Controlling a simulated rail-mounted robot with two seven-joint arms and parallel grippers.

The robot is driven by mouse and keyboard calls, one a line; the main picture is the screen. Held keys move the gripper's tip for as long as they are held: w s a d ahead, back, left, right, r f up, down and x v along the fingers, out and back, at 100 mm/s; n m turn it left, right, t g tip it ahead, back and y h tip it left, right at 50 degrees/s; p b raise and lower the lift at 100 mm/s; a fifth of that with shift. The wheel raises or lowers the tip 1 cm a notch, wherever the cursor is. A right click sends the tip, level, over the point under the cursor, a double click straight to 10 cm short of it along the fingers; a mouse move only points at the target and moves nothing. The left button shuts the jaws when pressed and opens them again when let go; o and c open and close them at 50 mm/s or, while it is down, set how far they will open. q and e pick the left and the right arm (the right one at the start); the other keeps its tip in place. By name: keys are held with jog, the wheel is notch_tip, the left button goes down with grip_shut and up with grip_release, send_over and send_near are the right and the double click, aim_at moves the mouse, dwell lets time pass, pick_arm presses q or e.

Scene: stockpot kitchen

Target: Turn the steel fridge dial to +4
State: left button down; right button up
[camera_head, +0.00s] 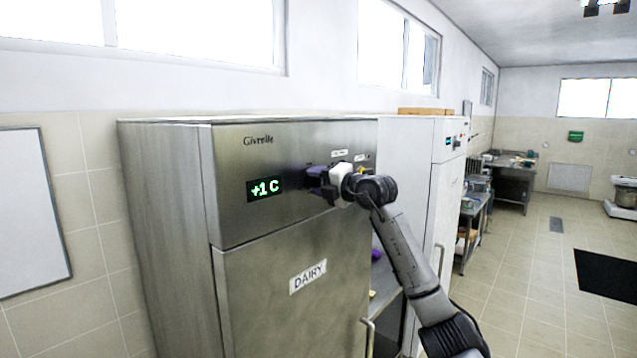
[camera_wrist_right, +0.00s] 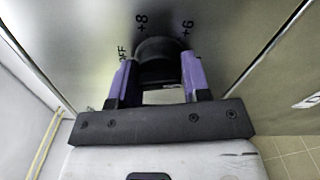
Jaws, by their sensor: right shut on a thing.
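The steel fridge (camera_head: 300,240) stands at the left of the head view, with a "DAIRY" label on its door. Its green display (camera_head: 264,188) reads +1 C. My right gripper (camera_head: 320,180) is at the upper panel, right of the display. In the right wrist view the purple fingers of my right gripper (camera_wrist_right: 161,85) are shut on the black dial (camera_wrist_right: 160,50), one on each side. The marks OFF, +8 and +6 show around the dial; its other marks and its pointer are hidden. My left gripper is not in view.
A white fridge (camera_head: 410,170) with its own small display stands right of the steel one. A steel worktop (camera_head: 505,168) is farther back. The tiled floor at the right is mostly clear, with a dark mat (camera_head: 610,272).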

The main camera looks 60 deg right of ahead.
jog(key=shift+m, duration=1.5)
jog(key=o, duration=0.9)
jog(key=shift+c, duration=0.2)
